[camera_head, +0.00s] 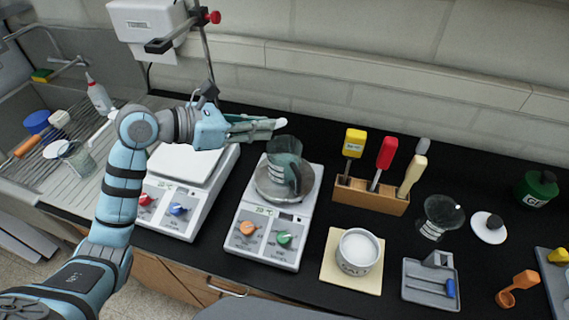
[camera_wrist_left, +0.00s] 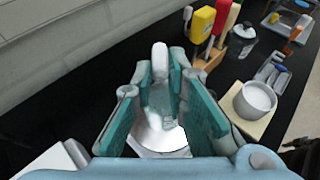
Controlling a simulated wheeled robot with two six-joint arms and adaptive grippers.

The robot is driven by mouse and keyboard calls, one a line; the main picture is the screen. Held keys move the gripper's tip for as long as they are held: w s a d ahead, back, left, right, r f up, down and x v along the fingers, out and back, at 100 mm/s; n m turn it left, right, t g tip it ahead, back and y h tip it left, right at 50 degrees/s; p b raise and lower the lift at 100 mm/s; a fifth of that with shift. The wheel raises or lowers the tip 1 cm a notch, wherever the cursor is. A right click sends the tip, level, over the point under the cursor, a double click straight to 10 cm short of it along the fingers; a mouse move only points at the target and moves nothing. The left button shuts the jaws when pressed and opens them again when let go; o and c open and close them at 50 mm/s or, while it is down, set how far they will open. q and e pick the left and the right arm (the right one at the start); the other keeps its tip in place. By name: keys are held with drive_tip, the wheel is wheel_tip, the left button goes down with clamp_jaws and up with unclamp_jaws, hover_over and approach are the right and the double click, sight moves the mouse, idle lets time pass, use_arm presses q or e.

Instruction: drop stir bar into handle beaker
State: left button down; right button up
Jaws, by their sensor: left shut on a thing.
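My left gripper (camera_head: 268,125) comes in from the left and is shut on a small white stir bar (camera_head: 281,123), which pokes out past the fingertips. The stir bar also shows between the fingertips in the left wrist view (camera_wrist_left: 160,56). The handle beaker (camera_head: 285,148) is greenish clear glass with a handle on its near side. It stands in a shiny metal dish (camera_head: 263,187) on the middle hot plate. The gripper and stir bar are above the beaker's rim, apart from it. In the left wrist view the beaker shows partly between the fingers. My right gripper is not in view.
A second hot plate (camera_head: 187,163) stands to the left. A wooden rack (camera_head: 370,196) with several coloured-handled tools stands right of the beaker. A white bowl (camera_head: 358,252) sits on a cream pad in front. A clear glass vessel (camera_head: 437,217) stands farther right.

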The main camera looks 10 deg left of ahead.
use_arm(q)
drive_tip(key=shift+s+d+f, duration=0.15)
drive_tip(key=shift+s+f, duration=0.1)
drive_tip(key=shift+f, duration=0.05)
drive_tip(key=c, duration=1.5)
unclamp_jaws()
drive_tip(key=shift+w+f, duration=0.1)
drive_tip(key=shift+w, duration=0.1)
drive_tip(key=v, duration=0.8)
drive_tip(key=shift+d, duration=0.1)
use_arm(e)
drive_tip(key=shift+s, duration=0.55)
use_arm(q)
drive_tip(key=shift+d+f, duration=0.1)
